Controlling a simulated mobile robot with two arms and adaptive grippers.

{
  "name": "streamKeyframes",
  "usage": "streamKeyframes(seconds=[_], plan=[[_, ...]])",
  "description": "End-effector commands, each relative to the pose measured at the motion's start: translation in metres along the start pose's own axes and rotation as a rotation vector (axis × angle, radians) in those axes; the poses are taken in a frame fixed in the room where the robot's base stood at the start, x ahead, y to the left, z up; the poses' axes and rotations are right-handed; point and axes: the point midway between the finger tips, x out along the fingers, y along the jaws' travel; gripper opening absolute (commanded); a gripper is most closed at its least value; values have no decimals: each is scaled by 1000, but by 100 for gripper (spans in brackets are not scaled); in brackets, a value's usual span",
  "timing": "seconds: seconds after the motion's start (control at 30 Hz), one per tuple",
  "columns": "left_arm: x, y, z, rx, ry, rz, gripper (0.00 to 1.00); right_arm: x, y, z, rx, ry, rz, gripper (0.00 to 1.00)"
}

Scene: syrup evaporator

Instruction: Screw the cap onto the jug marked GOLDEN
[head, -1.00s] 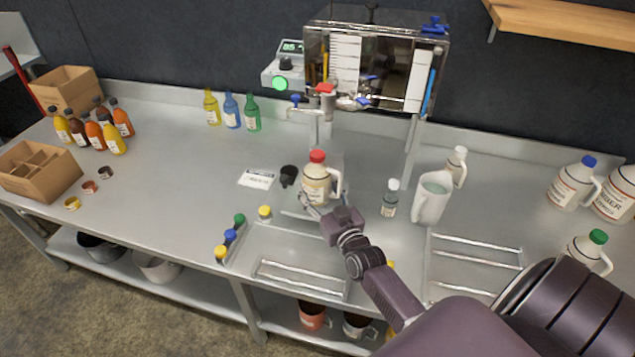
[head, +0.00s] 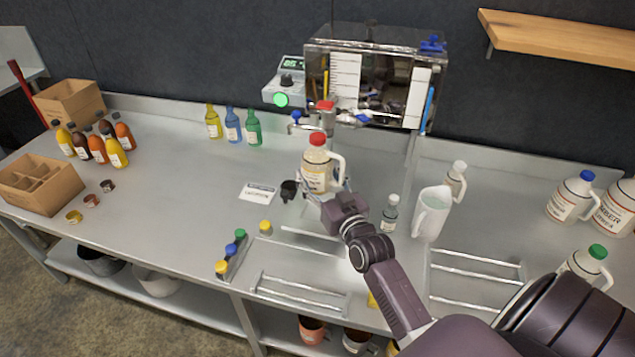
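A jug with a red cap (head: 315,172) is held upright in my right gripper (head: 328,194), whose fingers are at its lower part. The jug appears raised above the bench, below the evaporator's red-handled tap. Its label is too small to read, so I cannot tell whether it is marked GOLDEN. Loose caps lie on the bench in front: a yellow cap (head: 265,227), a green cap (head: 240,235), a blue cap (head: 229,248) and another yellow cap (head: 221,268). My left gripper is not in view.
The evaporator (head: 385,85) stands behind the jug. A black cup (head: 288,190) and label card (head: 258,193) lie to the left. A small bottle (head: 389,213) and white pitcher (head: 430,215) stand to the right. Wire racks (head: 300,290) lie in front.

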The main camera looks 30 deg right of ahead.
Motion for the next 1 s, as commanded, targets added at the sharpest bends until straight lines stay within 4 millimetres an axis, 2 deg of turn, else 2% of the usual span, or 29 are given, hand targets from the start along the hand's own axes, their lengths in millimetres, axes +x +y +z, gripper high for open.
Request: streamKeyframes(seconds=[0.03, 0.53, 0.67, 0.77, 0.87, 1.0], plan=[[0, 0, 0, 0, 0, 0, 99, 0, 0, -4, 0, 8, 1, 9], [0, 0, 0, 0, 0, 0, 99, 0, 0, -4, 0, 9, 0, 9], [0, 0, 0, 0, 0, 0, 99, -6, -5, 0, 0, 6, -7, 9], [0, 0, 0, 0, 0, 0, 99, -22, -18, 6, 1, 4, -26, 9], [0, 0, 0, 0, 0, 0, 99, -51, -41, 15, 3, 0, -57, 9], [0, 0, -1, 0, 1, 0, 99, -103, -77, 20, 4, -2, -106, 9]])
